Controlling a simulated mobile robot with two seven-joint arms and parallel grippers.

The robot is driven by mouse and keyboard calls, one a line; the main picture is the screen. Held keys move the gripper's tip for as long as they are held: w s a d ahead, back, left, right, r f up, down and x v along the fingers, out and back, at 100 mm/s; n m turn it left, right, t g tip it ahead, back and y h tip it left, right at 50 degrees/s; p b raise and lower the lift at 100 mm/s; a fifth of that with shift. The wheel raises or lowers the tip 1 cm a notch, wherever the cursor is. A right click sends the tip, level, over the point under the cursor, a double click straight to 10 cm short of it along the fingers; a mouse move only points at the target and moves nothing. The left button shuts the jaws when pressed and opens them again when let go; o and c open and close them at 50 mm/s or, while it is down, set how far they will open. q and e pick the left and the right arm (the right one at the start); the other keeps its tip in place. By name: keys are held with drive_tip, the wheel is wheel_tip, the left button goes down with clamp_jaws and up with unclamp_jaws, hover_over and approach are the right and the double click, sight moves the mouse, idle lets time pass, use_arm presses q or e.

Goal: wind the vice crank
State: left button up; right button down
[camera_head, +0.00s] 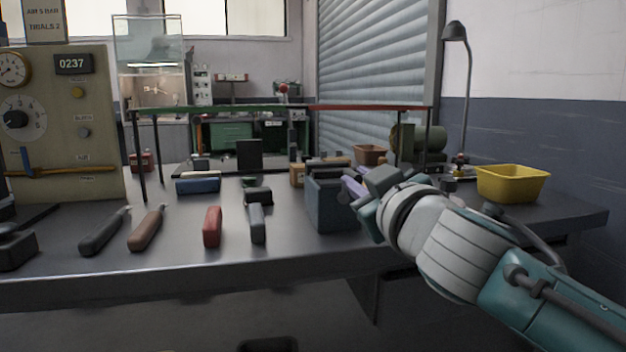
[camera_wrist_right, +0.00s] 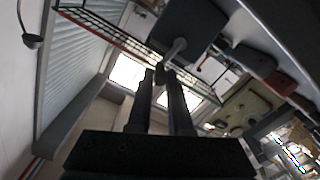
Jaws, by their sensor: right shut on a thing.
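The blue-grey vice (camera_head: 330,205) stands on the bench near its front edge, right of centre in the head view. My right gripper (camera_head: 352,187) reaches in from the right against the vice's right side. In the right wrist view, the vice (camera_wrist_right: 192,22) shows at the top as a dark block, with a pale metal crank (camera_wrist_right: 174,50) sticking out of it toward my fingers. My right gripper (camera_wrist_right: 160,76) is shut on the crank's end there. In the head view the crank is mostly hidden behind the gripper. My left gripper is not in view.
A yellow bin (camera_head: 513,183) and a lamp (camera_head: 466,95) stand at the right. A gauge panel (camera_head: 65,125) stands at the left.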

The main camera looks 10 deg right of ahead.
drive_tip(key=shift+s+a+f+n+b, duration=0.1)
drive_tip(key=shift+a+f+n+b, duration=0.45)
drive_tip(key=shift+n, duration=2.35)
drive_tip(key=shift+w+a+f+n+b, duration=0.1)
drive_tip(key=shift+a+f+n, duration=0.75)
drive_tip(key=shift+n, duration=2.05)
drive_tip(key=shift+s+a+f+n+b, duration=0.1)
drive_tip(key=shift+a+f+n+b, duration=0.6)
drive_tip(key=shift+n, duration=2.2)
drive_tip(key=shift+a+r+p, duration=0.25)
drive_tip(key=shift+p, duration=0.1)
drive_tip(key=c, duration=0.8)
unclamp_jaws()
drive_tip(key=shift+c, duration=0.2)
